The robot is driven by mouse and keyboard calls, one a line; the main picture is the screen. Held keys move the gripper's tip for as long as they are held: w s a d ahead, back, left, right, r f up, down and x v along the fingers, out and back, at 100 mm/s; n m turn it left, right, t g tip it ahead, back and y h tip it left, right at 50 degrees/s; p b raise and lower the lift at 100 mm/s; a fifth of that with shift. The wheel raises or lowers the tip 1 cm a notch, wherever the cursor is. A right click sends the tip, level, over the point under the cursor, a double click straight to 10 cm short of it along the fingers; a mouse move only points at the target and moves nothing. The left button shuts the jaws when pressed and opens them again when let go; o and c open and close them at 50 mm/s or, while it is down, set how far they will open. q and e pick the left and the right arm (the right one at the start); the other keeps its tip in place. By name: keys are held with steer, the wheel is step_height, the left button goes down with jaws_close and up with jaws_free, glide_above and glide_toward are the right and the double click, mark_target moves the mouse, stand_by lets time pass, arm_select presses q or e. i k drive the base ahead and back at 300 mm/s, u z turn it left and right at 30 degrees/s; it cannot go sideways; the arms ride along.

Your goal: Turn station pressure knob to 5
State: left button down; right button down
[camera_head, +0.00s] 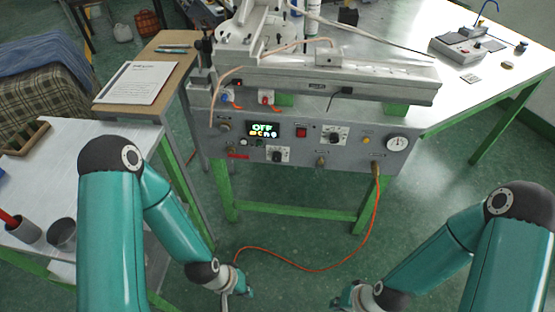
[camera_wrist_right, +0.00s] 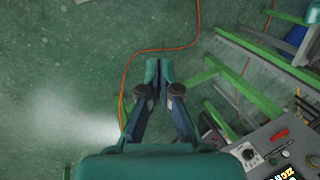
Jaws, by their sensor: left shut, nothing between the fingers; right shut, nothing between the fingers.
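The station's grey control panel (camera_head: 350,159) faces me in the head view, with a lit display (camera_head: 263,130) reading OFF. Two black knobs on white dial plates sit on it: a lower knob (camera_head: 277,155) and an upper knob (camera_head: 333,136). A round gauge (camera_head: 397,143) is at the right end. I cannot read which knob is for pressure or their settings. My left gripper (camera_head: 240,292) and right gripper (camera_head: 345,299) are low in front of the panel, apart from it. In the right wrist view, my right gripper (camera_wrist_right: 158,72) is shut and empty above the floor; one knob (camera_wrist_right: 249,155) shows at lower right.
An orange hose (camera_head: 318,269) loops from the panel down across the green floor. A red switch (camera_head: 301,132) sits between the display and the upper knob. A white side table (camera_head: 85,145) with cups stands at left. The space before the panel is free.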

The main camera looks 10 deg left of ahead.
mark_target(276, 156)
steer(key=z, duration=1.9)
steer(key=i, duration=0.15)
steer(key=u, duration=3.5)
steer(key=k, duration=1.3)
steer(key=z, duration=0.35)
steer(key=i, duration=1.05)
steer(key=z, duration=0.1)
